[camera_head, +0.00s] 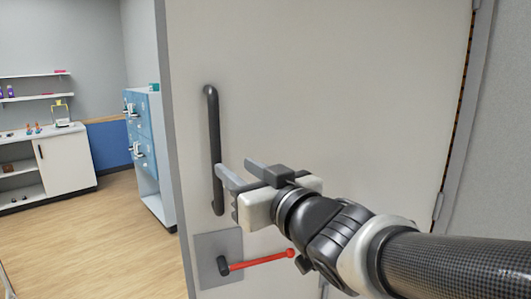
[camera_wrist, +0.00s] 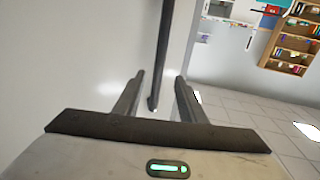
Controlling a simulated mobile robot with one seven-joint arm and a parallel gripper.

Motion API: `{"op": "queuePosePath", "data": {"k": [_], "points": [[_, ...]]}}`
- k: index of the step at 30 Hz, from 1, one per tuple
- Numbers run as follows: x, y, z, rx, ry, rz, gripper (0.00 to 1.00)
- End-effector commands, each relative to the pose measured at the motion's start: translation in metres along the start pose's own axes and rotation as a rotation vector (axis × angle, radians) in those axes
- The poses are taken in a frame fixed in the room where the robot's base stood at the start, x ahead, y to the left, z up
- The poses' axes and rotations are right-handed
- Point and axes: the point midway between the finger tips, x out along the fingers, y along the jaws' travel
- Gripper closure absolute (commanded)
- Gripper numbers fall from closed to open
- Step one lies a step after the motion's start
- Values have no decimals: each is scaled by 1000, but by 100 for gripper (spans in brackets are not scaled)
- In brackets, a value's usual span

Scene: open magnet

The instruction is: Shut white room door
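The white room door (camera_head: 340,80) fills the middle of the head view and stands open, with its free edge at left and hinges at right. A black vertical bar handle (camera_head: 213,130) is on its face. Below it, a grey plate (camera_head: 207,250) carries a red lever (camera_head: 262,261) with a dark end. My gripper (camera_head: 236,167) is at the lower half of the bar handle. In the wrist view the gripper (camera_wrist: 160,77) is open, and the handle (camera_wrist: 164,40) shows between its fingers. I cannot tell whether they touch it.
Past the door's free edge lies clear wood floor (camera_head: 100,235). A blue-fronted cabinet (camera_head: 142,140) stands close behind that edge. A white counter unit (camera_head: 65,160) and shelves (camera_head: 35,97) are further left. The wrist view shows a bookshelf (camera_wrist: 290,45) over tiled floor.

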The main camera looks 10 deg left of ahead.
Motion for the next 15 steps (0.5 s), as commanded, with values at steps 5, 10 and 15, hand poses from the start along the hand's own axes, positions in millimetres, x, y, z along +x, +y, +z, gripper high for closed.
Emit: {"op": "queuePosePath", "data": {"k": [5,10,15], "points": [[42,1,2,2,-3,0,63],[77,1,1,2,-3,1,63],[103,0,0,1,-2,1,63]]}}
